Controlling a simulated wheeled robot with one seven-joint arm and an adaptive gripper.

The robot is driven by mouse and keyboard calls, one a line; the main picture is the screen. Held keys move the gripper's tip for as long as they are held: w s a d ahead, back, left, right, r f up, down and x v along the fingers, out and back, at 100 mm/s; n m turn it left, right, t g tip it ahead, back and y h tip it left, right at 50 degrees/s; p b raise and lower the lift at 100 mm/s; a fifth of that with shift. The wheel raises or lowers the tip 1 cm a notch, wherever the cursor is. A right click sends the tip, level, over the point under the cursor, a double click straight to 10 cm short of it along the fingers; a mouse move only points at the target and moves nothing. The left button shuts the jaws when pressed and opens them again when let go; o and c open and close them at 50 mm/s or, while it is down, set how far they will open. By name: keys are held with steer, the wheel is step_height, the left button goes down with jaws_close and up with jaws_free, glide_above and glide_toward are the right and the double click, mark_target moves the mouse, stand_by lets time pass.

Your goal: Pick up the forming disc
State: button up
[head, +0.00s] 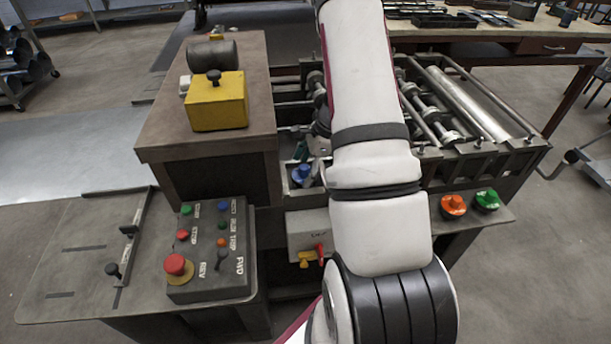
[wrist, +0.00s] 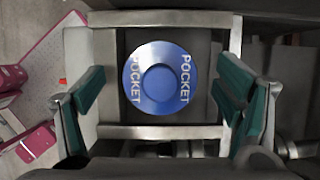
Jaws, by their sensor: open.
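A blue disc (wrist: 161,78) with a round raised centre and the word POCKET on both sides shows in the wrist view. It sits in a grey metal frame. It also shows in the head view (head: 302,172), small and partly hidden, left of my arm. My gripper (wrist: 160,97) is open, with one green-padded finger on each side of the disc and a gap to it on both sides. An orange disc (head: 453,206) and a green disc (head: 487,200) sit on the machine's right ledge.
A control box (head: 211,250) with buttons stands at the left front. A yellow block (head: 216,103) with a black knob sits on the brown cabinet. Rollers (head: 440,110) lie behind my arm. A lever box (head: 308,236) with red and yellow handles is below the blue disc.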

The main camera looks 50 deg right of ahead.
steer(key=c, duration=1.7)
steer(key=shift+o, duration=0.2)
steer(key=shift+w+r, duration=0.1)
steer(key=shift+r, duration=0.05)
